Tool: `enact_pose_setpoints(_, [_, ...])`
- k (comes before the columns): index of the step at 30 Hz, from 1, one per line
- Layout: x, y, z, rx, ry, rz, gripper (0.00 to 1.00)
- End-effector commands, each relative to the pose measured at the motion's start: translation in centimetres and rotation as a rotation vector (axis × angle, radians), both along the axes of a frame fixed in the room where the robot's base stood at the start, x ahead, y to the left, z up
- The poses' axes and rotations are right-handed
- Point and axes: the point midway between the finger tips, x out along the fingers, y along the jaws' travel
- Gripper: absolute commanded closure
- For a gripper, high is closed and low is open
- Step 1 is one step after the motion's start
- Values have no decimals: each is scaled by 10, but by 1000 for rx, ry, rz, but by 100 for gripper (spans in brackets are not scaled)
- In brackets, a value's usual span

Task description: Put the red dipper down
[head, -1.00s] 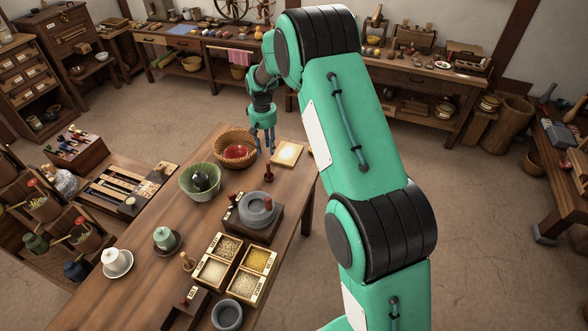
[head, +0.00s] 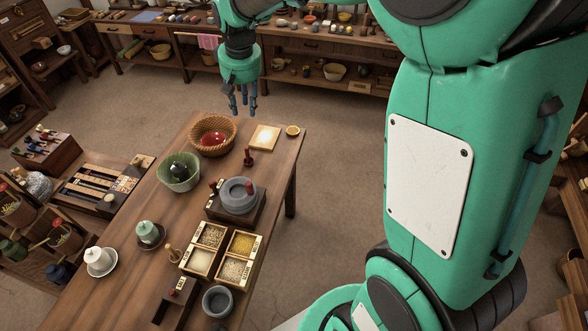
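A glossy red, bowl-shaped thing (head: 213,140), likely the red dipper, lies inside the round woven basket (head: 232,131) at the far end of the wooden table. Any handle on it cannot be made out. My gripper (head: 243,108) points down, above and behind the basket's right side in the head view. Its blue-grey fingers are spread apart, with nothing visible between them. The gripper appears clear of the basket and the red thing.
A green bowl (head: 178,173) holding a dark object, a grey stone quern (head: 238,194) and a divided grain box (head: 226,250) stand nearer on the table.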

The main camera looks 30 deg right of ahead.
Motion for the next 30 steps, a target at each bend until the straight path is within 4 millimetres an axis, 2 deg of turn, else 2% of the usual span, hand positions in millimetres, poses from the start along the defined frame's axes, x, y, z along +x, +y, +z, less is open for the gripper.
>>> enact_pose_setpoints(1, [-14,2,11,0,-14,0,68])
enact_pose_setpoints(6, [-58,7,40,0,-53,1,68])
enact_pose_setpoints(13, [-121,14,67,2,-105,2,68])
enact_pose_setpoints(21, [-195,21,84,3,-166,4,68])
enact_pose_setpoints(30, [-273,27,84,7,-234,4,68])
